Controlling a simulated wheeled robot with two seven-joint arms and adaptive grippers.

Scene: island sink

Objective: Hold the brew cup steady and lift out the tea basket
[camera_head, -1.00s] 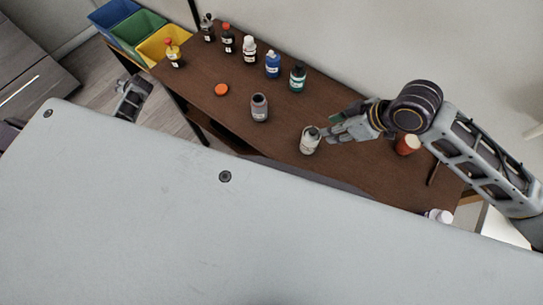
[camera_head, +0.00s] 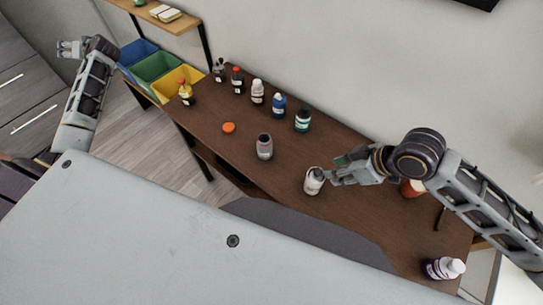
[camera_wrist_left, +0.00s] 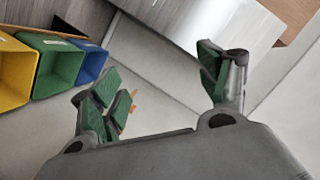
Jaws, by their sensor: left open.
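I see no brew cup or tea basket in these views; the table holds bottles instead. My left gripper (camera_head: 68,48) is raised at the far left, away from the table. In the left wrist view its fingers (camera_wrist_left: 162,88) are wide apart with nothing between them.
A grey-brown bottle (camera_head: 264,147) and an orange disc (camera_head: 228,127) are on the brown table (camera_head: 330,142). Several bottles line its back edge. Blue, green and yellow bins (camera_head: 180,84) stand at its left end.

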